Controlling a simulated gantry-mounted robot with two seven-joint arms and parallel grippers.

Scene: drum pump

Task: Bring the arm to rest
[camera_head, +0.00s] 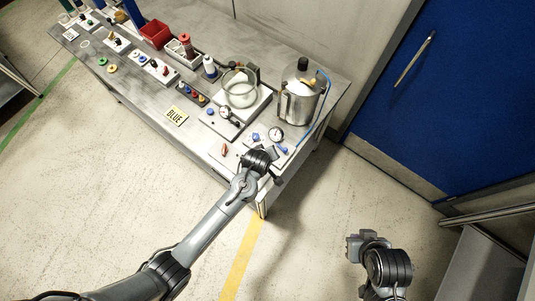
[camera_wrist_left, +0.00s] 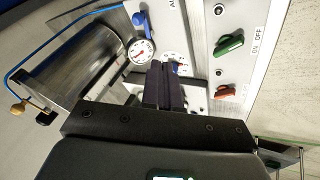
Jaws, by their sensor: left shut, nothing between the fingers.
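My left arm reaches in from the lower left, and its gripper (camera_head: 268,152) is over the near right end of the workbench (camera_head: 190,132). In the left wrist view the dark fingers (camera_wrist_left: 165,82) are shut together with nothing between them. They are in front of a panel with a round gauge (camera_wrist_left: 141,50), a blue lever (camera_wrist_left: 143,22), a green lever (camera_wrist_left: 229,44) and a red lever (camera_wrist_left: 224,92). I cannot tell whether the fingertips touch the panel. My right gripper (camera_head: 359,243) is over the floor at the lower right, away from the bench. Its finger opening is unclear.
A steel drum (camera_head: 300,105) with a blue hose and a glass vessel (camera_head: 239,90) stand behind the left gripper. Open floor lies in front. A blue door (camera_head: 450,90) is at right.

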